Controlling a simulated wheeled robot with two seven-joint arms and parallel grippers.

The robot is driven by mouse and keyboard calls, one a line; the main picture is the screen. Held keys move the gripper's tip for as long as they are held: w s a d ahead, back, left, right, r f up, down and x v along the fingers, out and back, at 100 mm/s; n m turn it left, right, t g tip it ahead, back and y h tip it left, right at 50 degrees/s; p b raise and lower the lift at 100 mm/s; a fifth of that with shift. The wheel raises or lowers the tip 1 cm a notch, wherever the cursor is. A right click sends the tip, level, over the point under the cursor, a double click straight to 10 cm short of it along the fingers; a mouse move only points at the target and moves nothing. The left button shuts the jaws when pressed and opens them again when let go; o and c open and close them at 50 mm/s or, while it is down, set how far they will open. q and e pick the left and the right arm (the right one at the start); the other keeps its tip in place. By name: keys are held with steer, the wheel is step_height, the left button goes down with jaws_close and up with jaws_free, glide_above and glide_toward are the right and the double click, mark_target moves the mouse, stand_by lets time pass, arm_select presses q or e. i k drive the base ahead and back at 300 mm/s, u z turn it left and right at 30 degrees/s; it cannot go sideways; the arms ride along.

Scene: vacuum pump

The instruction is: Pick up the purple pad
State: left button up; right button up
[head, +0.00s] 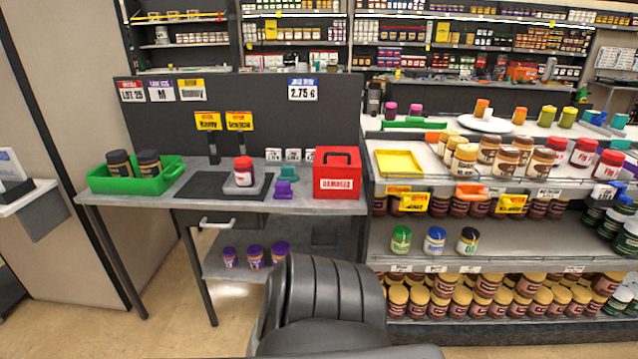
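A small purple piece (284,190), which looks like the purple pad, sits on the grey table (330,205) near its front edge. It lies between a jar with a red lid and a red box. A teal piece (288,174) is just behind it. Neither of my grippers is in view, and nothing is seen touching the purple piece. Its exact shape is too small to make out.
The red-lidded jar (243,170) stands on a grey stand left of the purple piece. The red box (337,172) is close on its right. A green tray (135,178) with two dark jars is at the table's left. A stocked shelf (470,247) adjoins on the right.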

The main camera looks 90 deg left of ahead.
mark_target(283, 190)
steer(key=u, duration=0.7)
steer(key=i, duration=1)
steer(key=u, duration=1.1)
